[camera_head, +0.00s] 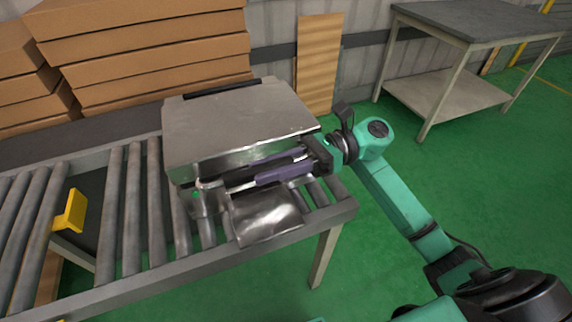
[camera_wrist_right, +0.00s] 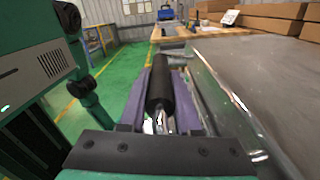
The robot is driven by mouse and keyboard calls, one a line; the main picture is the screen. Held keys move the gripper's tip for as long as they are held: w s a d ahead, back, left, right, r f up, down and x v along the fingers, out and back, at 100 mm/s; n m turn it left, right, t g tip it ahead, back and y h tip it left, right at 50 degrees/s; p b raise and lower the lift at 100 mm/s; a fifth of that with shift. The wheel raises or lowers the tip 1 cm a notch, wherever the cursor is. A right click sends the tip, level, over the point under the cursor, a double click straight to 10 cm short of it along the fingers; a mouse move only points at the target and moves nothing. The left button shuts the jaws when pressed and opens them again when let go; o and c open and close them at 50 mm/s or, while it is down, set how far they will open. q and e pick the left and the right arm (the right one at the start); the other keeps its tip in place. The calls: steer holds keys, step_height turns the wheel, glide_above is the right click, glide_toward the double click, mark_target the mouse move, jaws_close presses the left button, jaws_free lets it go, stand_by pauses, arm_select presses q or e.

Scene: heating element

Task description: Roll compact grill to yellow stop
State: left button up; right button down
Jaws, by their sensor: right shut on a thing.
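The compact grill (camera_head: 235,120) is a silver metal box with a dark strip along its back edge. It sits on the right part of the roller conveyor. A shiny metal tray-like part (camera_head: 266,218) juts out at its front. My right gripper (camera_head: 232,182) reaches in from the right along the grill's front, its purple fingers shut on a black cylindrical handle (camera_wrist_right: 160,85). In the right wrist view the grill's metal side (camera_wrist_right: 260,75) runs close beside the fingers. The yellow stop (camera_head: 72,212) stands at the conveyor's left part, apart from the grill. My left gripper is out of view.
Bare rollers (camera_head: 134,210) lie between the grill and the yellow stop. Stacked cardboard boxes (camera_head: 150,50) stand behind the conveyor. A grey-topped table (camera_head: 480,20) stands at the back right. Green floor is open to the right.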

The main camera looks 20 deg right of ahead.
mark_target(222, 185)
steer(key=a, duration=0.2)
steer(key=a+b, duration=0.1)
steer(key=a, duration=0.5)
steer(key=shift+s+f+b, duration=0.1)
steer(key=shift+s+b, duration=0.2)
steer(key=shift+b, duration=0.1)
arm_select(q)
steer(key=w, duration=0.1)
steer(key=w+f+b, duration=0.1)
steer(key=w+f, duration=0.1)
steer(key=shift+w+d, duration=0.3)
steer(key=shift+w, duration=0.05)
arm_select(e)
steer(key=s+a, duration=0.1)
steer(key=a, duration=1.7)
steer(key=shift+a, duration=0.25)
steer(key=c, duration=0.6)
jaws_free()
